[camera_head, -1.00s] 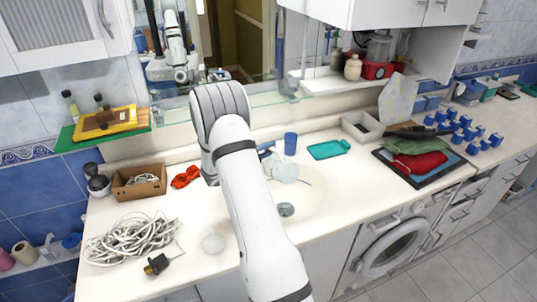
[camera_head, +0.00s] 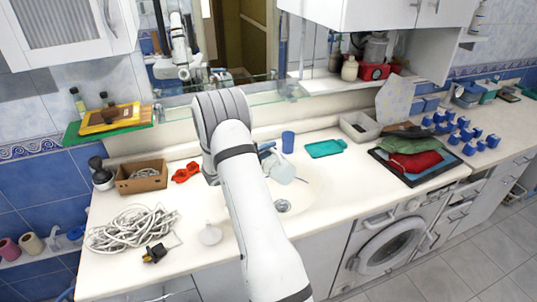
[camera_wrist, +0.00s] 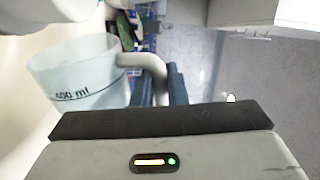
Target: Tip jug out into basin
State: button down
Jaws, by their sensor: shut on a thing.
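A translucent pale jug (camera_head: 283,173) hangs over the white basin (camera_head: 304,203), right of my arm. In the wrist view the jug (camera_wrist: 78,75) shows a dark "400 ml" mark and a curved handle (camera_wrist: 153,72). My gripper (camera_head: 266,150) is shut on the handle; its blue fingers (camera_wrist: 172,88) show beside it. The jug looks tilted in the head view. I cannot tell how much liquid is inside. The metal drain (camera_head: 283,205) is visible below the jug. My arm hides the basin's left part.
A blue cup (camera_head: 288,142) and a teal tray (camera_head: 326,148) stand behind the basin. Red goggles (camera_head: 185,173), a cardboard box (camera_head: 142,176) and coiled white cable (camera_head: 130,228) lie to the left. A glass shelf (camera_head: 225,101) runs above the counter.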

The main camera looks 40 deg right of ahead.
aim_at(279, 168)
jog(key=shift+s+d+f+m, duration=0.2)
jog(key=shift+s+f+m, duration=0.4)
jog(key=shift+m, duration=0.2)
jog(key=s+m, duration=0.1)
jog(key=s+f+m+b, duration=0.1)
jog(key=s+m+b, duration=0.1)
jog(key=shift+s+a+f, duration=0.1)
jog(key=shift+s+f, duration=0.2)
jog(key=shift+f, duration=0.1)
jog(key=s+f+m+b, duration=0.1)
jog(key=b, duration=0.2)
jog(key=shift+s+m, duration=0.3)
jog(key=s+f+m+b, duration=0.2)
jog(key=m+b, duration=0.1)
jog(key=b, duration=0.4)
jog(key=shift+s+f, duration=0.25)
jog(key=shift+f, duration=0.05)
notch_tip(279, 168, down, 11)
jog(key=s+m+b, duration=0.2)
jog(key=m+b, duration=0.8)
jog(key=b, duration=0.9)
jog(key=shift+f+m+b, duration=0.15)
jog(key=shift+m+b, duration=0.15)
jog(key=shift+b, duration=0.05)
